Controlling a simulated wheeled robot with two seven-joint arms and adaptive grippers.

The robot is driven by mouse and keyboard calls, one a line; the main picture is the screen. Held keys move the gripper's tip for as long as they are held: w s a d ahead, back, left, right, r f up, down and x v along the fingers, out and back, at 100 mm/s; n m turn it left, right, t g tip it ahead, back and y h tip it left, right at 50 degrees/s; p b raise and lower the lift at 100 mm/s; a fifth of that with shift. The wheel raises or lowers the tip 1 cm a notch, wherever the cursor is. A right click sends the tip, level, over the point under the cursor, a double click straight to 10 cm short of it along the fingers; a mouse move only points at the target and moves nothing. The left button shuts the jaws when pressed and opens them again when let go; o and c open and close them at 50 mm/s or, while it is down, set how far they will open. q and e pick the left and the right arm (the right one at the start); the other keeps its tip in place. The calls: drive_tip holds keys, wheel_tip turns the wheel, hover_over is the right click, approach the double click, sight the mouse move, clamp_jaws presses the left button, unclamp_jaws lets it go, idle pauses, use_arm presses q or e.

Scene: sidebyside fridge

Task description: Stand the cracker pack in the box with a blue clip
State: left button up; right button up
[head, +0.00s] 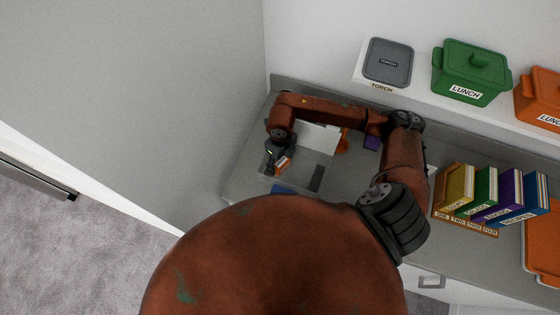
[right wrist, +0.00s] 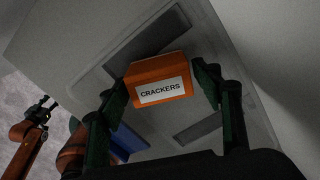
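The box (head: 303,184) is a shallow grey tray on the counter, and its blue clip (head: 283,189) shows at the near edge. The clip also shows in the right wrist view (right wrist: 130,143). The orange cracker pack (right wrist: 158,80), with a white CRACKERS label, is between the fingers of my right gripper (right wrist: 163,85). A gap shows beside its right side, so the fingers look open around it. In the head view, the right gripper (head: 277,163) is over the left part of the box and partly hides the pack (head: 284,163). My left gripper (right wrist: 46,103) is small and dark, away from the box.
A wall stands close left of the box. Several labelled binders (head: 490,192) and an orange tray (head: 543,240) are to the right on the counter. The shelf above holds a grey TORCH box (head: 388,62) and a green LUNCH box (head: 470,72). My arm hides part of the counter.

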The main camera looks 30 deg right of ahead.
sight(280, 162)
drive_tip(key=shift+o, duration=0.6)
drive_tip(key=shift+r, duration=0.15)
drive_tip(key=shift+w+r, duration=0.1)
drive_tip(key=shift+r, duration=0.25)
wheel_tip(280, 162, up, 11)
drive_tip(key=b, duration=0.1)
drive_tip(key=shift+r+b, duration=0.15)
drive_tip(key=shift+b, duration=0.25)
drive_tip(key=shift+a, duration=0.15)
